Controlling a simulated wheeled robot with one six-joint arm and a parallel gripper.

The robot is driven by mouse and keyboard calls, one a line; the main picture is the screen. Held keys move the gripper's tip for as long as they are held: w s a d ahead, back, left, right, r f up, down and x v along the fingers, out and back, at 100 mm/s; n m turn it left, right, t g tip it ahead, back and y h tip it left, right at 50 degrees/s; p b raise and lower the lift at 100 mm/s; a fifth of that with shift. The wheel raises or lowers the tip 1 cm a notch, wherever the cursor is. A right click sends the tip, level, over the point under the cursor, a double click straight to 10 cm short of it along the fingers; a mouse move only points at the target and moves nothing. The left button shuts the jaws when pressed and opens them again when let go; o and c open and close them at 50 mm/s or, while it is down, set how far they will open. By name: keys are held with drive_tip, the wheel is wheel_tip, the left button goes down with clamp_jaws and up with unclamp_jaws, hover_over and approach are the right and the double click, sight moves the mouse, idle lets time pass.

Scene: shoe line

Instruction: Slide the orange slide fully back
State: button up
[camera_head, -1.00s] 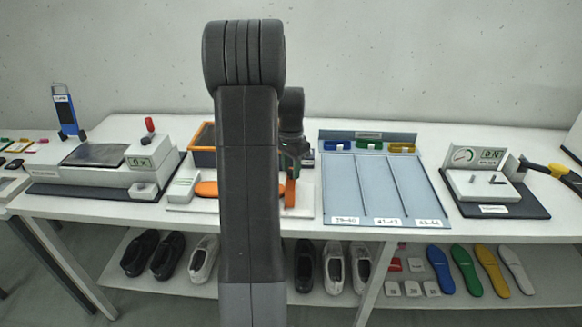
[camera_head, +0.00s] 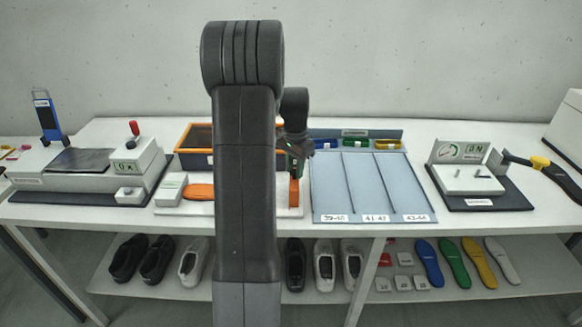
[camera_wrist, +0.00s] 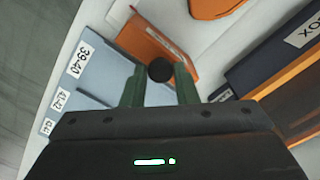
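The orange slide (camera_head: 295,192) stands upright at the right end of a white base plate (camera_head: 235,208) in the head view, partly behind my arm. In the wrist view the slide (camera_wrist: 150,42) lies just beyond my fingers, and its round black knob (camera_wrist: 160,70) shows between the fingertips. My gripper (camera_wrist: 159,78) has its two green fingers apart, one on each side of the knob. I cannot tell whether they touch it. In the head view my gripper (camera_head: 297,163) is just above the slide.
An orange sole-shaped pad (camera_head: 199,191) and a small white box (camera_head: 171,188) are on the plate's left. An orange-rimmed crate (camera_head: 180,150) stands behind. A blue-grey sorting board (camera_head: 330,190) lies close on the right. My arm hides the plate's middle.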

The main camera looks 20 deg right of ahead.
drive_tip(key=o, duration=0.4)
drive_tip(key=shift+s+d, duration=0.1)
drive_tip(key=shift+d, duration=0.15)
drive_tip(key=shift+a+r, duration=0.1)
wheel_tip(320, 180, up, 14)
drive_tip(key=shift+f+b, duration=0.2)
drive_tip(key=shift+b, duration=0.2)
drive_tip(key=shift+f, duration=0.1)
wheel_tip(320, 180, down, 13)
drive_tip(key=shift+p, duration=0.4)
drive_tip(key=a, duration=0.2)
drive_tip(key=w+a, duration=0.1)
drive_tip(key=shift+a+f, duration=0.2)
drive_tip(key=shift+f, duration=0.1)
